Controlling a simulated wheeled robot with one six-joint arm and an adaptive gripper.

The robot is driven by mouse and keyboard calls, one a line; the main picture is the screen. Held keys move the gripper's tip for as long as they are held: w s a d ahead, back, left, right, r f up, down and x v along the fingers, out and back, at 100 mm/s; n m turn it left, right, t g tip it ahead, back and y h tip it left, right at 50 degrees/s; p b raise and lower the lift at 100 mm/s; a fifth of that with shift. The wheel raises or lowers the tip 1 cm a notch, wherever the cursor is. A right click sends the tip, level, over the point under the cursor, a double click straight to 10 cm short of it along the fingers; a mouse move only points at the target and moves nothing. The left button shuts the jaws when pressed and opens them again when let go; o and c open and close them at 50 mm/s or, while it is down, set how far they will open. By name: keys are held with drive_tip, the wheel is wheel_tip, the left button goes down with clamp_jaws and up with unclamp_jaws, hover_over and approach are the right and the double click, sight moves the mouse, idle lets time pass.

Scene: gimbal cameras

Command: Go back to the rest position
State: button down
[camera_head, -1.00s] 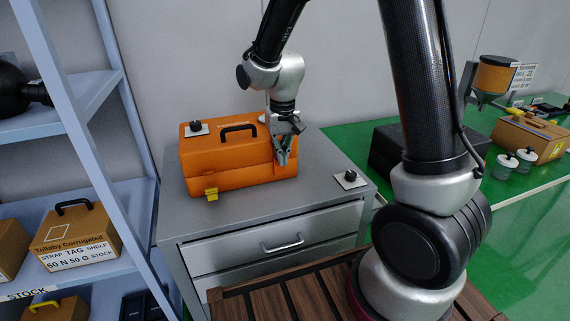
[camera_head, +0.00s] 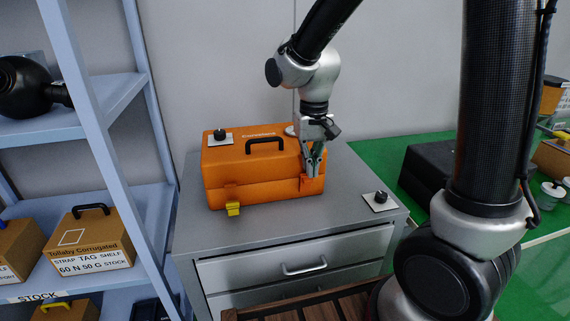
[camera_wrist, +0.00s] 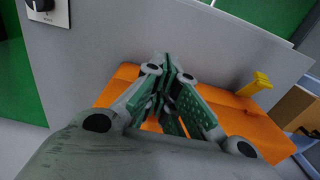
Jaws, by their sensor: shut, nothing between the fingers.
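My gripper (camera_head: 313,164) is at the right end of an orange toolbox (camera_head: 228,181), with its fingers pointing down in front of the box's right side. In the wrist view my gripper (camera_wrist: 169,88) shows its green-padded fingers drawn together with nothing between them, and the orange toolbox (camera_wrist: 262,131) lies beneath. Whether the fingertips touch the box is hard to tell. The box stands closed on a grey drawer cabinet (camera_head: 215,235). It has a black handle (camera_head: 265,143) on its lid and a yellow latch (camera_head: 233,208) hanging at its lower front.
A black knob on a white plate (camera_head: 380,200) sits at the cabinet's right edge. Another knob plate (camera_head: 220,137) is on the box lid. A blue shelf (camera_head: 70,120) with cardboard boxes (camera_head: 90,240) stands at left. A black case (camera_head: 430,165) rests on the green bench at right.

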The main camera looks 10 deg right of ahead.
drive_tip(key=s+d+r+t, duration=0.4)
drive_tip(key=s+d+r, duration=0.9)
drive_tip(key=s+d, duration=0.2)
drive_tip(key=shift+s, duration=1)
drive_tip(key=shift+r, duration=0.1)
